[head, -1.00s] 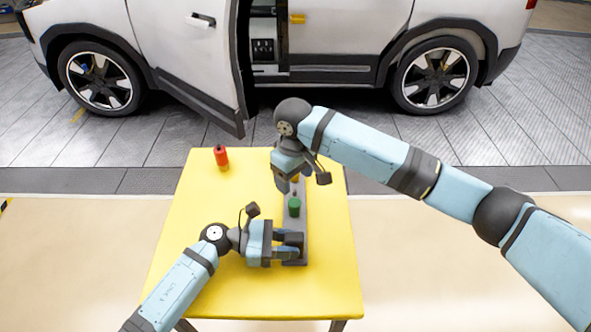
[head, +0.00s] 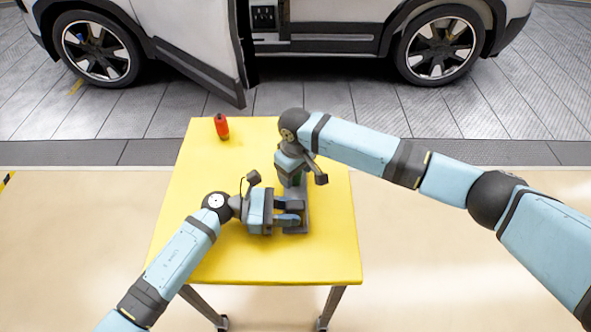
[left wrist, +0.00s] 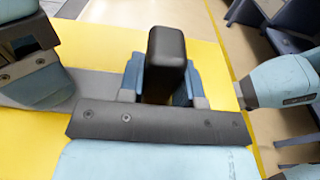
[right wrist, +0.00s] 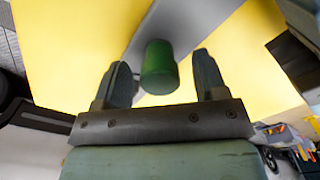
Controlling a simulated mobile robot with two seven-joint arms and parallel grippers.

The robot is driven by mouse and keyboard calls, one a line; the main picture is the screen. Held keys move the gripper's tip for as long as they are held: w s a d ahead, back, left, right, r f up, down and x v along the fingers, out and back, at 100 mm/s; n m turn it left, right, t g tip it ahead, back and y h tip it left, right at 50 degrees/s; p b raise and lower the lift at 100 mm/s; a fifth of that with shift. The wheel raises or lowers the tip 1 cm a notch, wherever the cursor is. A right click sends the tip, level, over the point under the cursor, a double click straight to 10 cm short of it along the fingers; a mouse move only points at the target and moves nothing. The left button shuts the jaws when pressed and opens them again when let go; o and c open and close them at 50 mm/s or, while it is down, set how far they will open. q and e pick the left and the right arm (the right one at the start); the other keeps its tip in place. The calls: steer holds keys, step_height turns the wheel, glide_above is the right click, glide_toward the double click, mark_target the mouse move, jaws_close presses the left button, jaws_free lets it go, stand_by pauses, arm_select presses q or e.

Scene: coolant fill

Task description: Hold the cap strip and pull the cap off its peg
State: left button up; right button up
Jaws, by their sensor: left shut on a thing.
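The grey cap strip (head: 298,229) lies along the right half of the yellow table. My left gripper (head: 290,212) is shut on its near end; in the left wrist view a dark upright block (left wrist: 166,55) stands between the fingers. The green cap (right wrist: 160,68) sits on the strip. In the right wrist view it stands between the two spread fingers of my right gripper (right wrist: 164,80), with a gap visible on each side. In the head view the right gripper (head: 292,178) comes down over the cap and mostly hides it. The peg is hidden.
A red bottle (head: 221,126) stands at the table's far left. The yellow table (head: 200,180) is clear between bottle and strip. A white car with an open door (head: 190,45) stands beyond the table.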

steer(key=c, duration=0.9)
steer(key=shift+o, duration=0.9)
steer(key=shift+r, duration=0.3)
steer(key=shift+r, duration=2.45)
steer(key=shift+r, duration=0.1)
steer(key=shift+r, duration=1.95)
arm_select(q)
steer(key=o, duration=0.9)
